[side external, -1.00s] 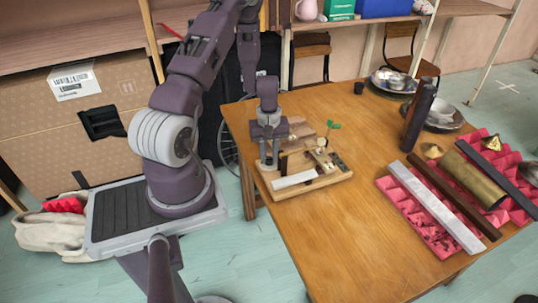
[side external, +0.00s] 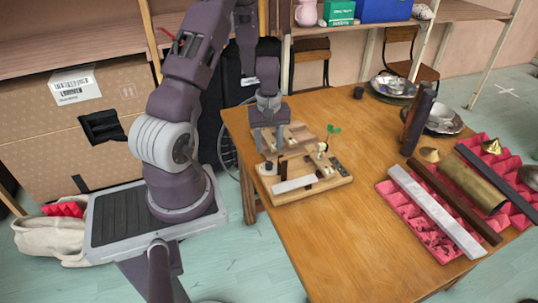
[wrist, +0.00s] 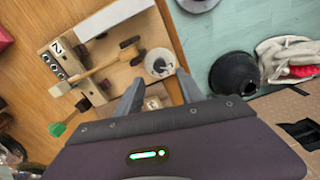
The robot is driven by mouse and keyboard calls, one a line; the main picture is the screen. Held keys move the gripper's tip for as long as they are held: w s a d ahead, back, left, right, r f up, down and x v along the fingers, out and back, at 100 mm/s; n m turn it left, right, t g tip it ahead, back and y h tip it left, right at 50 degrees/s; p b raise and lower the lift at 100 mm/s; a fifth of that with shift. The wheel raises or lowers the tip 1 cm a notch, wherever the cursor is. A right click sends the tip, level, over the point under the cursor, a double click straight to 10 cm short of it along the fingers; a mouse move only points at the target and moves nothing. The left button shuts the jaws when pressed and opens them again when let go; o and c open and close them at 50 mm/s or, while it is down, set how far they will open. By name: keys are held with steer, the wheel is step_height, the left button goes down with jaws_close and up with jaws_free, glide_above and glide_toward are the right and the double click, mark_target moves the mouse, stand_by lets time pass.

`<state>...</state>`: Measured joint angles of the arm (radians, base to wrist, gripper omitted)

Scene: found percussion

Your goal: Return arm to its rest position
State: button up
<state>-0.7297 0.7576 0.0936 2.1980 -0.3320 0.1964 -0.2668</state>
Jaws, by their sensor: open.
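My gripper (side external: 270,138) is open and empty, raised above the left back part of the wooden table (side external: 340,230).
At right, pink foam (side external: 420,225) holds a pale bar (side external: 435,210), a dark brown bar (side external: 455,200) and a brass tube (side external: 472,182). The front middle of the table is clear.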

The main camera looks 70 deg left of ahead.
steer(key=shift+r, duration=0.45)
